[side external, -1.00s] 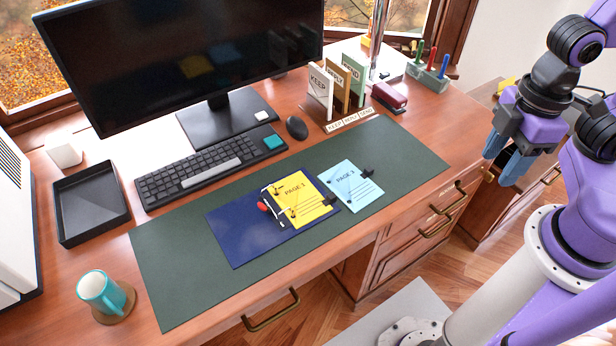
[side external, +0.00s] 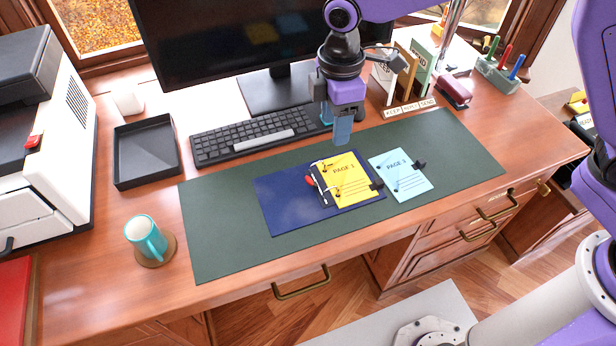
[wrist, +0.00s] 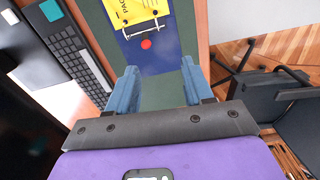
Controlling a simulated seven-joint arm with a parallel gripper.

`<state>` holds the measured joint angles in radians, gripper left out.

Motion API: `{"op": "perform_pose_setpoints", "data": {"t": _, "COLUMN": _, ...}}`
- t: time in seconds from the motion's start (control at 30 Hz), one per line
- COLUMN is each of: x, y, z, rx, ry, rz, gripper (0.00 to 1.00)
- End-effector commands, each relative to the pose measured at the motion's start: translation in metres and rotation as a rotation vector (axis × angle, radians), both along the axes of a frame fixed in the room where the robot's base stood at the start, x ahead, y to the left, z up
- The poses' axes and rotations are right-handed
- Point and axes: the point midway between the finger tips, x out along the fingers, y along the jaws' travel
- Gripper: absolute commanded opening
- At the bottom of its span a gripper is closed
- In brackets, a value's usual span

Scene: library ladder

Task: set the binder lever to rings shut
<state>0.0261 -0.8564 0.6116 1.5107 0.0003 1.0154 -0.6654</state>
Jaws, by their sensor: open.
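The blue binder (side external: 281,203) lies open on the green desk mat, with a yellow page marked PAGE 1 (side external: 349,187) on its right part. A light blue page marked PAGE 3 (side external: 399,176) lies right of it. The binder's red-tipped lever (side external: 310,181) is at the page's left edge; it also shows in the wrist view as a red knob (wrist: 146,44) beside the metal rings (wrist: 135,29). Whether the rings are open or shut is too small to tell. My gripper (side external: 343,130) is open and empty, above the desk just behind the binder. Its blue fingers (wrist: 161,88) point toward the binder.
A keyboard (side external: 243,137) and monitor (side external: 240,45) stand behind the mat (side external: 220,235). A sorter with KEEP and SEND dividers (side external: 420,68) and a red stapler (side external: 453,91) are back right. A teal mug (side external: 146,236) and black tray (side external: 147,153) are left.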

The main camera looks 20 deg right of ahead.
Motion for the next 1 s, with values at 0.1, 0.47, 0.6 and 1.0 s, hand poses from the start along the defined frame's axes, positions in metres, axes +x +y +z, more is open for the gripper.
{"op": "perform_pose_setpoints", "data": {"t": 0.1, "x": 0.024, "y": 0.02, "z": -0.019, "rx": -0.003, "ry": 0.002, "rz": 0.04, "gripper": 0.51}}
{"op": "perform_pose_setpoints", "data": {"t": 0.47, "x": 0.045, "y": 0.034, "z": -0.043, "rx": -0.005, "ry": 0.004, "rz": 0.082, "gripper": 0.51}}
{"op": "perform_pose_setpoints", "data": {"t": 0.6, "x": 0.045, "y": 0.034, "z": -0.062, "rx": -0.007, "ry": 0.006, "rz": 0.081, "gripper": 0.51}}
{"op": "perform_pose_setpoints", "data": {"t": 1.0, "x": 0.044, "y": 0.034, "z": -0.137, "rx": -0.007, "ry": 0.006, "rz": 0.081, "gripper": 0.51}}
